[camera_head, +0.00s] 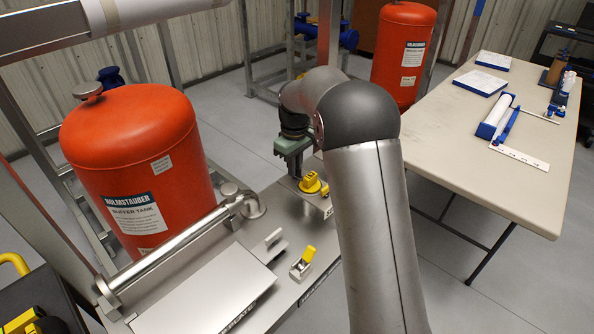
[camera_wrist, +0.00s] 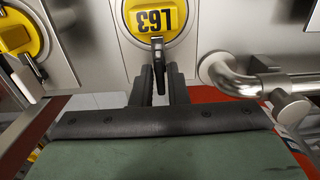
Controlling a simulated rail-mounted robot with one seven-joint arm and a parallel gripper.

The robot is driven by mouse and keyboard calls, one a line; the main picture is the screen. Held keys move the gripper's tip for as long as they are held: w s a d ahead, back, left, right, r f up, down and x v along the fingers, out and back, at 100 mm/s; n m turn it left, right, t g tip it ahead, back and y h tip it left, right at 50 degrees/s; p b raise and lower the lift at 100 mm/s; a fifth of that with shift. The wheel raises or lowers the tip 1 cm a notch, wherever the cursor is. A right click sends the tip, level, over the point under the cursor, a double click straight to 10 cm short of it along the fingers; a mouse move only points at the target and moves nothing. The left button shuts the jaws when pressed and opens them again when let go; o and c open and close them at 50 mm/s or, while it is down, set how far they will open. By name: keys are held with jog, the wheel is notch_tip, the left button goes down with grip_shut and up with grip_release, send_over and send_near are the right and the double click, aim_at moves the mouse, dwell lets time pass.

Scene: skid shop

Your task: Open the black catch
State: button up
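In the wrist view a dark, narrow lever (camera_wrist: 157,50), which looks like the black catch, hangs over the lower rim of a round yellow cap (camera_wrist: 155,17) marked L63. My gripper (camera_wrist: 159,75) has its two black fingers on either side of the lever's lower part. I cannot tell whether they touch it. In the head view my gripper (camera_head: 294,168) points down at the metal panel beside a yellow cap (camera_head: 312,184). The catch cannot be made out there.
In the wrist view a steel pipe elbow (camera_wrist: 230,75) stands right of my fingers, and another yellow fitting (camera_wrist: 22,35) is at left. In the head view a red tank (camera_head: 130,150), a steel pipe (camera_head: 175,245) and a yellow-handled latch (camera_head: 304,262) are nearby. A table (camera_head: 480,160) stands right.

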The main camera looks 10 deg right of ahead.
grip_shut()
jog(key=shift+m+p, duration=0.3)
jog(key=shift+m, duration=1.5)
jog(key=shift+m+p, duration=0.3)
jog(key=shift+m, duration=1.4)
jog(key=m+p, duration=0.1)
jog(key=m, duration=0.2)
jog(key=shift+m, duration=0.3)
